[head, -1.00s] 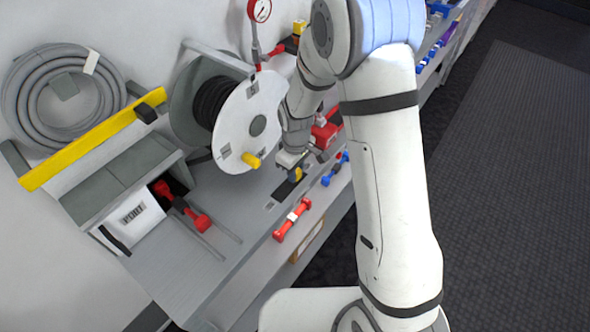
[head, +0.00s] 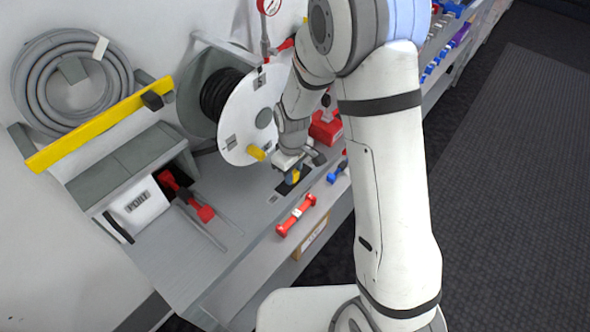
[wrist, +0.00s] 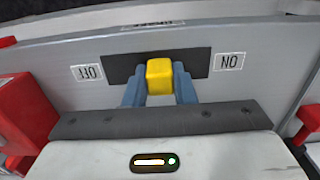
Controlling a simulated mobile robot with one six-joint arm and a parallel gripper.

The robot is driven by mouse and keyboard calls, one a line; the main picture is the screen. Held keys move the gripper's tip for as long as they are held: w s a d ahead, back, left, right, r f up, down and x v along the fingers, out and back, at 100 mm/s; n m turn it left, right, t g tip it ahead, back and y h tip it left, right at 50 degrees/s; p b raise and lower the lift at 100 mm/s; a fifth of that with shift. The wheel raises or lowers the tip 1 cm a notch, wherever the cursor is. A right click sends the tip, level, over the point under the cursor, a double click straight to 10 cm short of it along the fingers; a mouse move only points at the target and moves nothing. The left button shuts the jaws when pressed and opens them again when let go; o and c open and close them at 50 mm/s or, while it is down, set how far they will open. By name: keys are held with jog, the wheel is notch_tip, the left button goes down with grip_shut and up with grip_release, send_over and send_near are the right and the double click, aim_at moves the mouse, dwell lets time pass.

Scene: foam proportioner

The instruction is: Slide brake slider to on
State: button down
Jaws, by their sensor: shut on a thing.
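The brake slider is a yellow block (wrist: 159,76) in a dark slot (wrist: 120,65) in the wrist view. It stands near the middle of the slot. An upside-down ON label (wrist: 229,62) is at the slot's right end, and an upside-down OFF label (wrist: 88,72) is at its left end. My gripper (wrist: 159,85) is shut on the slider, with one blue finger on each side. In the head view my gripper (head: 292,174) is low over the bench, in front of the hose reel (head: 252,115), and mostly hides the slider.
A grey housing with a PORT label (head: 138,203) and red-handled parts (head: 187,196) stands left on the bench. A red part (head: 325,128) is close right of my gripper. A red bar (head: 296,215) lies along the bench's front. Red parts (wrist: 25,105) flank my gripper in the wrist view.

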aim_at(294, 171)
jog(key=c, duration=1.2)
grip_release()
jog(key=shift+w+d, duration=0.1)
jog(key=shift+r, duration=0.25)
notch_tip(294, 171, up, 7)
jog(key=shift+r+b, duration=0.15)
jog(key=shift+b, duration=0.35)
